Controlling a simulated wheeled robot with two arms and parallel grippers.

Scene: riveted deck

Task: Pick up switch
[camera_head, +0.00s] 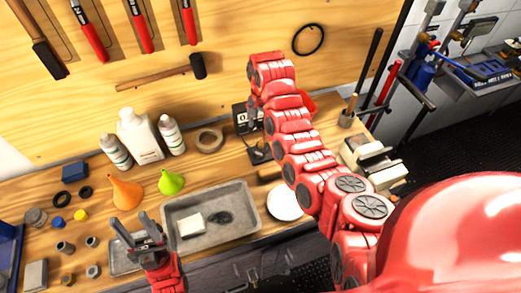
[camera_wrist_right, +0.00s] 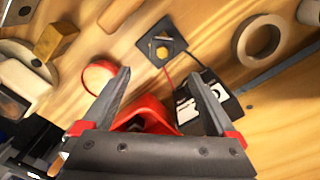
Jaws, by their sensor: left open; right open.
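A small dark square plate with a round yellowish knob, which looks like the switch (camera_wrist_right: 176,44), lies on the wooden bench in the right wrist view. In the head view the switch (camera_head: 258,153) is partly hidden by my right arm. Red and black wires run from it towards a black box with a white label (camera_wrist_right: 187,110). My right gripper (camera_wrist_right: 160,74) is open and empty above the bench, its fingertips pointing towards the switch and apart from it. My left gripper (camera_head: 131,222) is open and empty, by the left end of the grey tray (camera_head: 240,232).
A tape roll (camera_head: 208,140) lies left of the switch. A red object (camera_wrist_right: 146,112) shows between my right fingers, with a red ring (camera_wrist_right: 98,77) nearby. White bottles (camera_head: 140,135), funnels (camera_head: 126,192) and a white round thing (camera_head: 283,203) also occupy the bench.

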